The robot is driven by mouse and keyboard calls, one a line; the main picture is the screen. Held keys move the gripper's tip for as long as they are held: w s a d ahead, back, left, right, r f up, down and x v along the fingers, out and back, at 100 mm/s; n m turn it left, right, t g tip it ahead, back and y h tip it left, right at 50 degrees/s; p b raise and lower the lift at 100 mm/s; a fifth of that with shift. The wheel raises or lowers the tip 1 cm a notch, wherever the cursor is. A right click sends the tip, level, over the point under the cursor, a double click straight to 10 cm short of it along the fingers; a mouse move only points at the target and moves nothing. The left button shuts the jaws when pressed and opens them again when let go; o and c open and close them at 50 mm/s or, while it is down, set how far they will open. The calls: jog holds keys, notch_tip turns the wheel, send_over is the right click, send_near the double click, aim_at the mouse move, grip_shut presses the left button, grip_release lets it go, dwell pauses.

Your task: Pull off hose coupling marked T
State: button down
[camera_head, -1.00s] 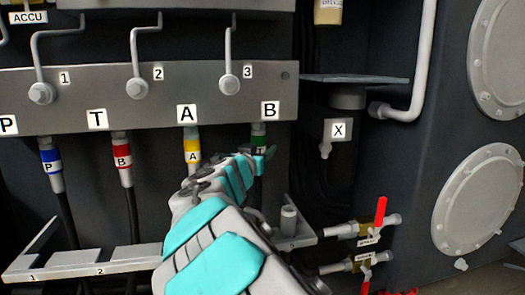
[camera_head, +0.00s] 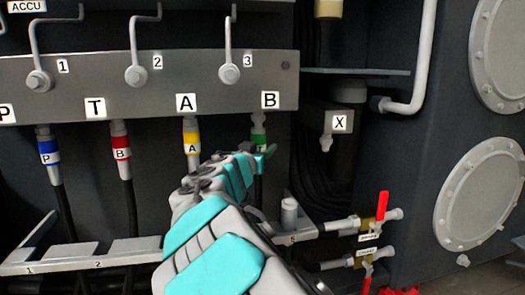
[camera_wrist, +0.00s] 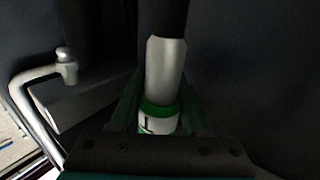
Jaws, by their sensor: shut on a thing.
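The green-banded coupling (camera_head: 258,142) hangs below the port labelled B at the right of the grey valve block. A silver part shows between its green band and the block; I cannot tell whether the coupling is clear of the port. My gripper (camera_head: 263,151) is shut around the coupling from the front. In the wrist view, the fingers (camera_wrist: 158,115) flank the silver and green coupling (camera_wrist: 160,104). Its white label is partly hidden by the gripper, so the letter is only partly readable. The port labelled T holds a red coupling (camera_head: 121,142) marked B.
A blue coupling (camera_head: 48,147) and a yellow coupling (camera_head: 191,137) hang from the same block (camera_head: 150,88). A grey numbered rail (camera_head: 135,250) runs below. Red-handled valves (camera_head: 382,207) and a bracket marked X (camera_head: 338,122) stand to the right.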

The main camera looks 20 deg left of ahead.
jog(key=shift+f+b, duration=1.5)
jog(key=shift+b, duration=0.45)
